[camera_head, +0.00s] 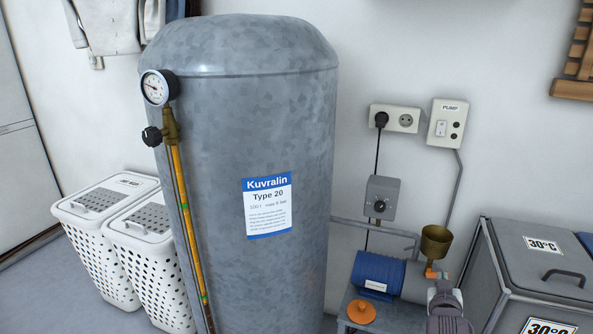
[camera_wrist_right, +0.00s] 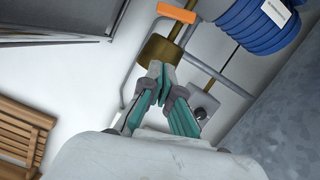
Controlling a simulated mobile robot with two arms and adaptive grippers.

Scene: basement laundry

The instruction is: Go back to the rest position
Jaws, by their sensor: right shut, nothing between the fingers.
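My right gripper (camera_head: 441,288) is at the lower right in the head view, just in front of the pump and below the brass funnel (camera_head: 436,241). In the right wrist view my right gripper (camera_wrist_right: 157,78) shows teal finger pads with the tips together and nothing between them. The brass funnel (camera_wrist_right: 160,49) appears just beyond the fingertips there; I cannot tell whether they touch. My left gripper is in neither view.
The blue pump (camera_head: 378,271) with an orange cap (camera_head: 361,311) stands beside the tall grey tank (camera_head: 270,130). A grey lidded bin (camera_head: 540,262) is close on the right. White baskets (camera_head: 150,245) stand left of the tank. Sockets (camera_head: 395,118) are on the wall.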

